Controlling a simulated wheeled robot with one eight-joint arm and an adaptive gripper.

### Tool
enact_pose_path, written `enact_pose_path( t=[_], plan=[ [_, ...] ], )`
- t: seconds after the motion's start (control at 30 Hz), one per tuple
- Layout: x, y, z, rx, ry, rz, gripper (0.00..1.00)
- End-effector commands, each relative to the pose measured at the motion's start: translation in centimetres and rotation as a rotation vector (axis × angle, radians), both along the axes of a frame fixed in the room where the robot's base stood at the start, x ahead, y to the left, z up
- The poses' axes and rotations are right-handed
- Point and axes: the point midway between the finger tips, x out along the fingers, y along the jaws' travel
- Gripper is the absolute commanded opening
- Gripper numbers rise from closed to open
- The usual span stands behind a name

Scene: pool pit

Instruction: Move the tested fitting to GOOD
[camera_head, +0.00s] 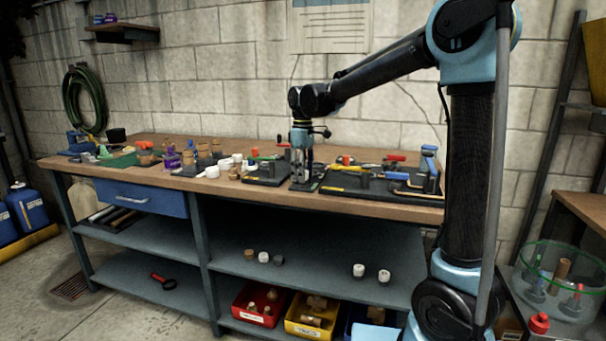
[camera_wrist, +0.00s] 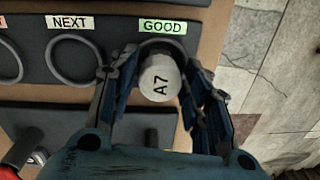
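The fitting (camera_wrist: 159,79) is a pale grey round piece marked A7 in the wrist view. It stands between the two fingers of my gripper (camera_wrist: 160,68), just below the green GOOD label (camera_wrist: 162,27). The dark ring (camera_wrist: 161,42) under that label is partly hidden behind the fitting. I cannot tell whether the fitting rests in the ring or is held over it. The fingertips are close on both sides of it, but firm contact is not clear. In the head view my gripper (camera_head: 301,172) points down at the bench, and the fitting is not clearly visible.
An empty ring (camera_wrist: 74,61) lies under the NEXT label (camera_wrist: 70,22), left of GOOD. The bench (camera_head: 240,191) carries white and brown pieces to the left of my gripper and a dark tool tray (camera_head: 362,187) to its right. The bench edge is close.

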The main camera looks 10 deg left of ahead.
Motion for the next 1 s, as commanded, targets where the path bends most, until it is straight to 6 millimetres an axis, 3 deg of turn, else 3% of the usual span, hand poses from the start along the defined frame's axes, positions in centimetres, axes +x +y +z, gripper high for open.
enact_pose_path(
  t=[0.47, 1.0],
  plan=[
    [0.1, -0.1, 0.9, 0.0, 0.0, -0.001, 0.54],
    [0.6, -0.1, 9.8, 0.0, 0.0, -0.002, 0.54]
  ],
)
